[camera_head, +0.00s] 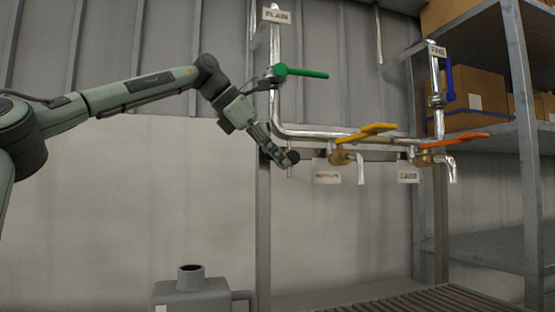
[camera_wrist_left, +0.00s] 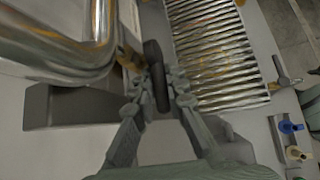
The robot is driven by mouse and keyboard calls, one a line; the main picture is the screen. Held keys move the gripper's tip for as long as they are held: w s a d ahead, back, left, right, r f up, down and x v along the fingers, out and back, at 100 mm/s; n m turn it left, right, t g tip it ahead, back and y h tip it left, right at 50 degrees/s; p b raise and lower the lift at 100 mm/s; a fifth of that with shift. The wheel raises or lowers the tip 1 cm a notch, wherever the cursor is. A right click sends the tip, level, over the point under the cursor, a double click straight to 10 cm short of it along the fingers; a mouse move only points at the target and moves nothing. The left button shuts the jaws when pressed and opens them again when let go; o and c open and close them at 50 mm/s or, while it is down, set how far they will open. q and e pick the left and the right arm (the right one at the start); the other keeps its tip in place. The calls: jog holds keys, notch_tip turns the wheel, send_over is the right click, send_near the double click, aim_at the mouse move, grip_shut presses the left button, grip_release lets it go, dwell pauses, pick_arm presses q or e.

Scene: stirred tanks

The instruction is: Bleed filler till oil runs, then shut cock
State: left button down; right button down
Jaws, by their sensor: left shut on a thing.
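My left gripper (camera_head: 289,158) is at the pipework, left of the yellow-handled cock (camera_head: 378,130). It is shut on a small black part (camera_wrist_left: 155,75), which stands between both fingers in the left wrist view (camera_wrist_left: 160,92). A thin metal stem shows just below the gripper in the head view; how it joins the black part is hidden. An orange-handled cock (camera_head: 452,140) with a down-turned spout is further right. The green handle (camera_head: 300,72) points right under a "PLAIN" sign. The blue handle (camera_head: 449,82) stands upright near a "FINE" sign. I see no oil running. My right gripper is not in view.
A metal pipe (camera_head: 330,134) runs across behind the gripper; its bend (camera_wrist_left: 60,45) is close in the wrist view. A ribbed grate (camera_head: 430,303) lies below the spouts. A grey jug (camera_head: 190,294) stands lower left. Shelving (camera_head: 523,120) with boxes is at right.

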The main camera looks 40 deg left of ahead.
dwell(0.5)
pick_arm(q)
jog(key=c, duration=1.5)
grip_release()
jog(key=shift+c, duration=0.2)
jog(key=v, duration=1.2)
jog(key=shift+w+r, duration=0.1)
jog(key=shift+r, duration=0.05)
jog(key=shift+d, duration=0.1)
jog(key=s+d+r, duration=0.2)
jog(key=s+d, duration=0.1)
jog(key=s, duration=0.1)
jog(key=shift+s+d, duration=0.3)
jog(key=shift+s, duration=0.05)
